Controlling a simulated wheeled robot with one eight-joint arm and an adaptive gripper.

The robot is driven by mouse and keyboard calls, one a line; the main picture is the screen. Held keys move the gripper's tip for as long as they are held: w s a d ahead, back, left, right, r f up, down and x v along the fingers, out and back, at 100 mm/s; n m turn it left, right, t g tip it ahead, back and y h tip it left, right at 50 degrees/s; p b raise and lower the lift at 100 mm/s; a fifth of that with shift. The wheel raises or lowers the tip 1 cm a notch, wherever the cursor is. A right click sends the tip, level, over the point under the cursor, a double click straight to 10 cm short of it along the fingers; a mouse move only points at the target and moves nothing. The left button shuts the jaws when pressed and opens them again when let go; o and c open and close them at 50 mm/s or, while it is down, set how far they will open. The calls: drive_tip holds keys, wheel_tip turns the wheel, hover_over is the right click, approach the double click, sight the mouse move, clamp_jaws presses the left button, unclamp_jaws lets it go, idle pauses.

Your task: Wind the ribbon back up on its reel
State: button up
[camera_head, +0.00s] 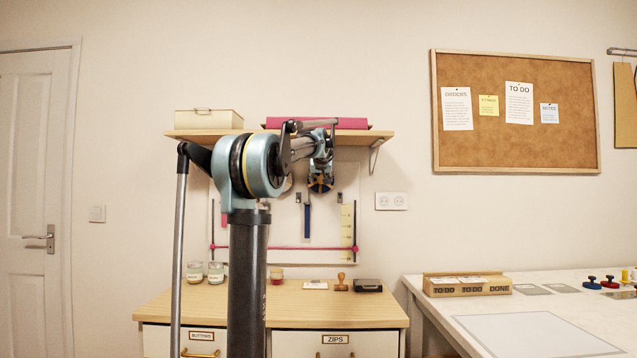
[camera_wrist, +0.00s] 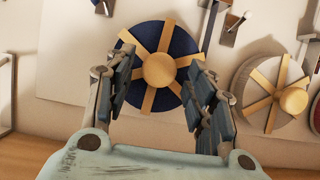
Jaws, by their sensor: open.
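A dark blue reel with wooden spokes and a round wooden knob (camera_wrist: 158,70) is mounted upright on the wall board. The reel also shows in the head view (camera_head: 320,187), partly behind my gripper. My gripper (camera_wrist: 158,60) is open and empty. Its two fingers stand left and right of the knob in the wrist view, apart from it as far as I can tell. A dark blue strip (camera_head: 307,221), apparently ribbon, hangs down on the board, lower left of the reel. I cannot see where it joins the reel.
A pale reel with a wooden knob (camera_wrist: 292,100) is close on the right in the wrist view. A shelf (camera_head: 375,137) overhangs the board. A pink bar (camera_head: 285,248) crosses low. Below stands a wooden drawer cabinet (camera_head: 300,308) with jars, a stamp and an ink pad.

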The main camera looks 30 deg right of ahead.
drive_tip(key=shift+w+d+f, duration=0.15)
drive_tip(key=shift+w+d, duration=0.05)
drive_tip(key=shift+w, duration=0.15)
drive_tip(key=c, duration=1.1)
drive_tip(key=shift+o, duration=0.2)
